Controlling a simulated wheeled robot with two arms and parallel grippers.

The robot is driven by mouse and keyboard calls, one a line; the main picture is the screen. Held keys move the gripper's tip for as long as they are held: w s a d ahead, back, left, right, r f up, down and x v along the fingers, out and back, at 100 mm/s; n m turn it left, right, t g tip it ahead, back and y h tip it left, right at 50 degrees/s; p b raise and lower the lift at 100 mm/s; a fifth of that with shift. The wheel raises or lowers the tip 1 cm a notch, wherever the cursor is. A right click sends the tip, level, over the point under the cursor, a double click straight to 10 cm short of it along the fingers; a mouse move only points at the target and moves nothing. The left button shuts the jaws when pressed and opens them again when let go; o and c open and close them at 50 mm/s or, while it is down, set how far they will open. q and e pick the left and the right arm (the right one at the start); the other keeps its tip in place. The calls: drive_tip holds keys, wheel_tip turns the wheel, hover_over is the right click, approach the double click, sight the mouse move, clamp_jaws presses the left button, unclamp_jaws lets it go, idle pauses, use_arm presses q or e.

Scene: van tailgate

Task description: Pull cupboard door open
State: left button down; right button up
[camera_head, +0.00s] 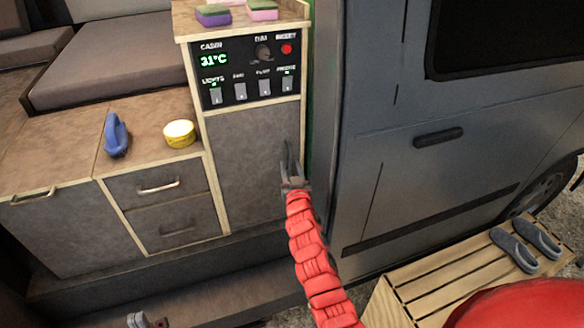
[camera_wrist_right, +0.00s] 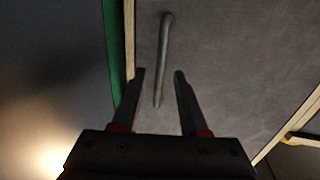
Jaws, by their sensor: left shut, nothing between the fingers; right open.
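The cupboard door (camera_head: 248,160) is a grey-brown panel in a pale wood frame under the control panel, and it looks closed. Its vertical metal bar handle (camera_wrist_right: 165,45) shows in the right wrist view; in the head view it is largely hidden by my gripper. My right gripper (camera_head: 291,165), on the red arm, is at the door's right side. In the right wrist view (camera_wrist_right: 159,74) its fingers are open, with the handle's lower part lined up between them; contact cannot be told.
Sponges (camera_head: 213,15) lie on top. The van's side (camera_head: 400,190) is close right. A slatted crate (camera_head: 440,285) holds slippers (camera_head: 515,250).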

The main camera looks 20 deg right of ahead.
clamp_jaws()
idle(1.4)
